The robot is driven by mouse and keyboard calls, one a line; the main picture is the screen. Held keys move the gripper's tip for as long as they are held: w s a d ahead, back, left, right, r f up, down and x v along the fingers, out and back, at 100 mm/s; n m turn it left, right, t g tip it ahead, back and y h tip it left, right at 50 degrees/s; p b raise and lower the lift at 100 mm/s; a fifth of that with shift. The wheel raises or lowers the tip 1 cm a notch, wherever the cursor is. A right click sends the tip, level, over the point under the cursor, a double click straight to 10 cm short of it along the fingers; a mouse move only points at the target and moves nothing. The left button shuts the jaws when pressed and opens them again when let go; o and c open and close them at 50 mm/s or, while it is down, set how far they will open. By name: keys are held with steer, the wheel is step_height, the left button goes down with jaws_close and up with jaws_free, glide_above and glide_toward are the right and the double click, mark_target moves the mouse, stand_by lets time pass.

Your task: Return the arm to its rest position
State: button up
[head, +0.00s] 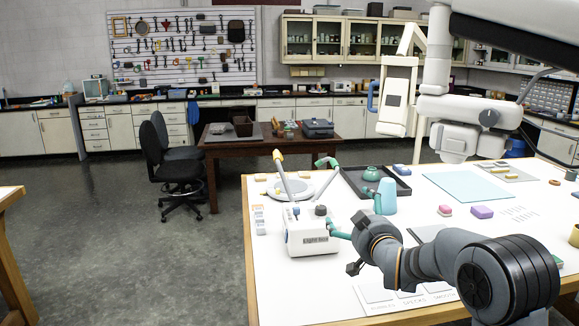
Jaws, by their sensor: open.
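My arm reaches in from the lower right over the white worktable (285,300). My gripper (354,262) is at the arm's far end, low over the front part of the table. It is partly hidden by my own wrist, and its small dark tip shows beside the white light box (308,238). The gripper is open, and I see nothing held in it. I cannot tell whether the tip touches the table or the box.
A black tray (352,188) holds a green pot (371,173). A white device on a jointed arm (455,138) hangs over the table's back.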

steer(key=s+a+f+n+g+y, duration=0.3)
steer(key=s+a+f, duration=0.2)
steer(key=a, duration=0.6)
steer(key=s+a+f+n+g, duration=0.1)
steer(key=s+f+g, duration=0.1)
steer(key=s+f, duration=0.1)
steer(key=s+a+f+n+g, duration=0.1)
steer(key=s+f+g, duration=0.1)
steer(key=s+f, duration=0.2)
steer(key=s+a+f+n+g, duration=0.1)
steer(key=s+f+g, duration=0.1)
steer(key=s+f, duration=0.2)
steer(key=shift+s+f+h, duration=0.25)
steer(key=shift+s+h, duration=0.15)
steer(key=shift+s, duration=0.1)
steer(key=s+d+f+m+g+h, duration=0.1)
steer(key=s+d+f+h, duration=0.1)
steer(key=d, duration=0.4)
steer(key=shift+s+d+f+m+h, duration=0.2)
steer(key=shift+d+f+m+h, duration=0.05)
steer(key=shift+d+m+h, duration=0.15)
